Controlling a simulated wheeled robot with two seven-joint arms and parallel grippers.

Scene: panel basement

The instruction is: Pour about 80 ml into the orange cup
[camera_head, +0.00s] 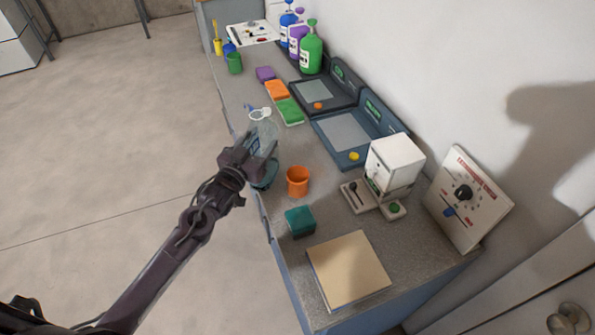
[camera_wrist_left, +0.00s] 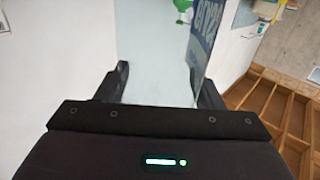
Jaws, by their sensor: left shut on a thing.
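The orange cup (camera_head: 297,182) stands upright on the grey counter near its left edge; its inside is too small to read. My right gripper is not in view.
A teal block (camera_head: 300,221) and a beige board (camera_head: 349,269) lie nearer me than the cup. A white machine (camera_head: 394,164) and a knobbed panel (camera_head: 467,198) stand to the right. Two dark scale-like units (camera_head: 345,133), sponges (camera_head: 290,111) and coloured bottles (camera_head: 311,52) are farther back.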

